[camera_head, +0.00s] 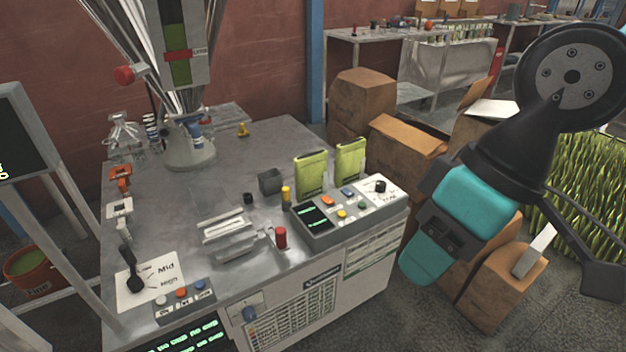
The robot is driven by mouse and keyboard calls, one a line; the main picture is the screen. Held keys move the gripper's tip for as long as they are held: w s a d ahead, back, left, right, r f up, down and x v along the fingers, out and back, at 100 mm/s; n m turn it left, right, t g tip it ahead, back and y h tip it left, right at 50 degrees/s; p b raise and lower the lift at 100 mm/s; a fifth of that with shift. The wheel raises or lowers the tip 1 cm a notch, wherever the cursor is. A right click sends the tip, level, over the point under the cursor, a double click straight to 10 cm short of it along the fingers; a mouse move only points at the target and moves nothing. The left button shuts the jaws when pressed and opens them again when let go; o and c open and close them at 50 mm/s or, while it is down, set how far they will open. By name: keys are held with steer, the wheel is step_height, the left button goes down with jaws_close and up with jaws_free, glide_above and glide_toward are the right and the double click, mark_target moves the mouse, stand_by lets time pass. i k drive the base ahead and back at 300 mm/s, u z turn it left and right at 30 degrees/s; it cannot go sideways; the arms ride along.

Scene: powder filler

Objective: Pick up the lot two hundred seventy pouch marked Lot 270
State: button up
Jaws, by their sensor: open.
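Two upright yellow-green pouches stand side by side on the metal bench, behind the control box. The left pouch (312,174) is nearer; the right pouch (350,160) stands a little farther back. A gap separates them. Their markings are too small to read, so I cannot tell which is Lot 270. The control box hides their lower parts in places. My gripper (510,265) hangs at the right, beyond the bench edge and in front of the cardboard boxes. It is open and apart from both pouches.
The control box (345,212) with buttons stands in front of the pouches. The filler column (188,150) stands at the back left. Cardboard boxes (362,105) stand behind the bench.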

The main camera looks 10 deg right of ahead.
mark_target(350, 162)
steer(key=k, duration=0.3)
steer(key=z, duration=1)
steer(key=i, duration=1.55)
steer(key=u, duration=1.05)
steer(key=i, duration=0.7)
steer(key=u, duration=0.75)
